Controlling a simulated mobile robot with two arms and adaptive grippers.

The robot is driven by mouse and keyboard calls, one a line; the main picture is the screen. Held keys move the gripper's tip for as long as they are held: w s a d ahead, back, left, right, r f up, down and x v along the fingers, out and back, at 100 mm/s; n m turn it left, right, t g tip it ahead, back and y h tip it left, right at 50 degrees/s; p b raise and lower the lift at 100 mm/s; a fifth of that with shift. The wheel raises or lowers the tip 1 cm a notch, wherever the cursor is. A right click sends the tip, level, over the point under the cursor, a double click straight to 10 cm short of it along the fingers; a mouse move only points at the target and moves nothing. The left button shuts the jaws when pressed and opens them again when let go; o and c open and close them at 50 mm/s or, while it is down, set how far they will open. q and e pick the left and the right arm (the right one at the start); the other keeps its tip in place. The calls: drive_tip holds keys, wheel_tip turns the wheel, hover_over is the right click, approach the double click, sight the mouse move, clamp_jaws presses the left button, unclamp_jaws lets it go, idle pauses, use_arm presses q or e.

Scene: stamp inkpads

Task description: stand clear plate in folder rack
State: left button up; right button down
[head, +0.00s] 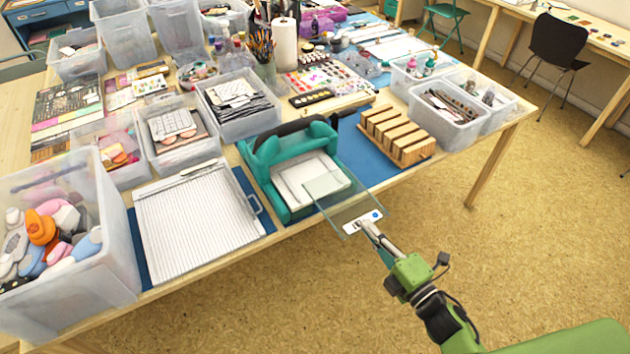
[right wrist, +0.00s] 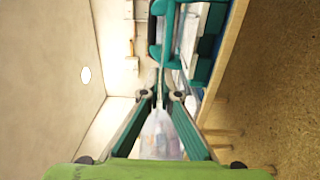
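The clear plate (head: 345,200) is a see-through sheet with a white label at its near end. It extends over the front edge of the table, in front of the teal die-cutting machine (head: 262,172). My right gripper (head: 367,226) is shut on the label end of the plate. In the right wrist view the fingertips (right wrist: 161,98) come together on the plate (right wrist: 162,62), which shows nearly edge-on. The wooden folder rack (head: 412,156), with several slanted slots, stands on the blue mat right of the machine; its slots look empty. My left gripper is not in view.
A white scored board (head: 190,222) lies left of the machine. Clear bins crowd the table, including one (head: 447,115) just right of the rack. A big bin of punches (head: 112,250) stands at the front left. The floor (head: 270,310) in front is clear.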

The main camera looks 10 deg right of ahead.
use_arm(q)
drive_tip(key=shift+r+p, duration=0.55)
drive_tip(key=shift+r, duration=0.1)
use_arm(e)
drive_tip(key=r+v, duration=0.1)
drive_tip(key=v, duration=0.5)
drive_tip(key=shift+s, duration=0.4)
drive_tip(key=shift+r, duration=0.1)
use_arm(q)
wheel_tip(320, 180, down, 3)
drive_tip(key=b, duration=0.3)
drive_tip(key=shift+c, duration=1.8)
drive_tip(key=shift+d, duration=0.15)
use_arm(e)
drive_tip(key=s+a+r+m+h, duration=0.2)
drive_tip(key=r+h, duration=0.1)
drive_tip(key=r, duration=0.3)
drive_tip(key=s+a+r+m+t+h, duration=0.1)
drive_tip(key=s+a+r+m+h, duration=0.1)
drive_tip(key=r, duration=0.5)
drive_tip(key=shift+s+h, duration=0.2)
drive_tip(key=shift+h, duration=0.4)
